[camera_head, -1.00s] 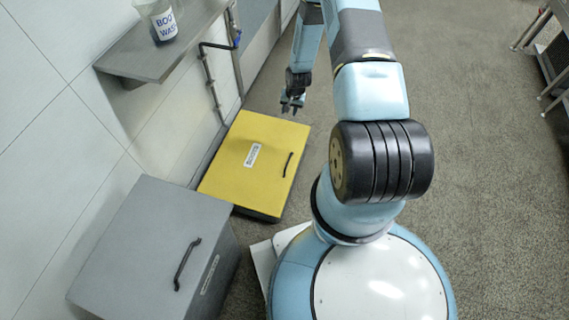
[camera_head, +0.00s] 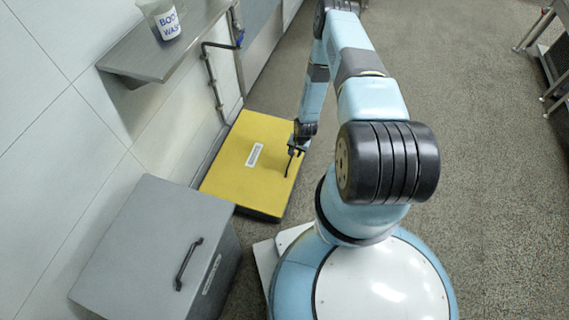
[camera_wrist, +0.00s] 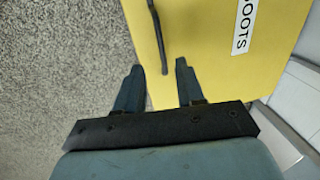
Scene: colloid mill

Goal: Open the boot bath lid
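The boot bath lid is a flat yellow panel (camera_head: 240,160), lying closed on the floor-level box, with a white label (camera_head: 255,155) that reads "BOOTS" in the wrist view (camera_wrist: 243,25). A dark bar handle (camera_head: 287,168) sits near its right edge. It also shows in the wrist view (camera_wrist: 159,35). My gripper (camera_head: 295,151) is at the lid's right edge, by the far end of the handle. In the wrist view my gripper (camera_wrist: 160,66) is open, and the handle's near end appears between the fingertips. I cannot tell how far above the lid the fingers are.
A grey box (camera_head: 140,245) with its own dark handle (camera_head: 187,264) stands nearer, along the wall. A shelf (camera_head: 165,55) with a labelled container (camera_head: 163,20) and pipes (camera_head: 213,85) are on the wall. The floor to the right (camera_head: 480,200) is clear up to a metal rack (camera_head: 555,60).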

